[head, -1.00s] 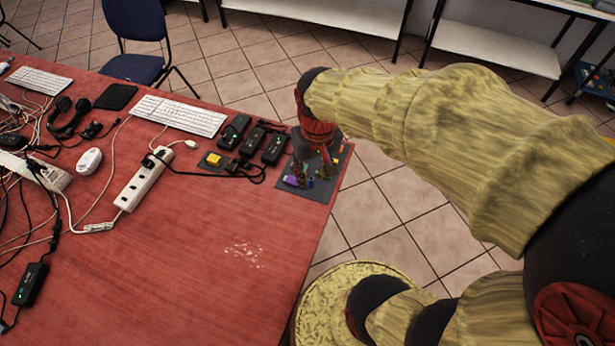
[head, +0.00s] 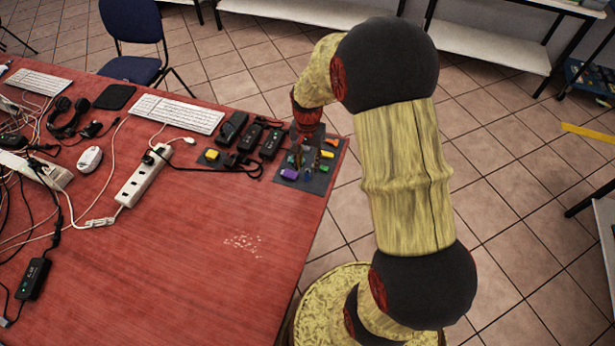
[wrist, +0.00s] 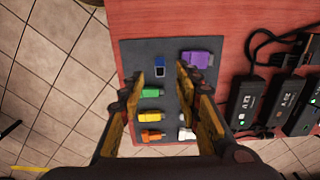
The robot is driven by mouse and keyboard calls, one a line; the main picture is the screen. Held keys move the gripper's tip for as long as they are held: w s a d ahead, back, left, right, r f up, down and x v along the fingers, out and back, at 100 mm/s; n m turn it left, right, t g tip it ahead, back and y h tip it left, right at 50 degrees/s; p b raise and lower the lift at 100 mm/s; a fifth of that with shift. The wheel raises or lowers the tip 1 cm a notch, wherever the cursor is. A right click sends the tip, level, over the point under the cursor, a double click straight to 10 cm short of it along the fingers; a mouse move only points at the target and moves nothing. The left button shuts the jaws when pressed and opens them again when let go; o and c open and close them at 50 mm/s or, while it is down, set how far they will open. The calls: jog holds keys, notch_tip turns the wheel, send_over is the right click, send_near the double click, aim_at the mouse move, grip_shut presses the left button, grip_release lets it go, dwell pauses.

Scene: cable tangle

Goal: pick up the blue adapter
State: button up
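The blue adapter (wrist: 159,68) is a small dark-blue plug with a pale end, lying on a dark grey mat (wrist: 131,52) at the table corner. In the wrist view it sits between and just beyond the fingertips of my gripper (wrist: 160,79). The fingers are spread and hold nothing. A purple adapter (wrist: 201,58) lies to its right, and a green one (wrist: 150,93) is just below it. Yellow (wrist: 149,117), orange (wrist: 152,134) and white (wrist: 186,133) adapters lie further down. In the head view my gripper (head: 308,152) is over the mat; my right finger hides part of it.
Black power bricks (head: 247,138) with cables stand close beside the mat. A white power strip (head: 143,177), keyboard (head: 178,114) and mouse (head: 90,159) lie further left, near tangled cables. The table edge is right beside the mat.

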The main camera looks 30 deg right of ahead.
aim_at(308, 171)
notch_tip(308, 171, down, 6)
jog(key=shift+r+b, duration=0.1)
jog(key=shift+b, duration=1.1)
jog(key=shift+c, duration=1.4)
grip_shut()
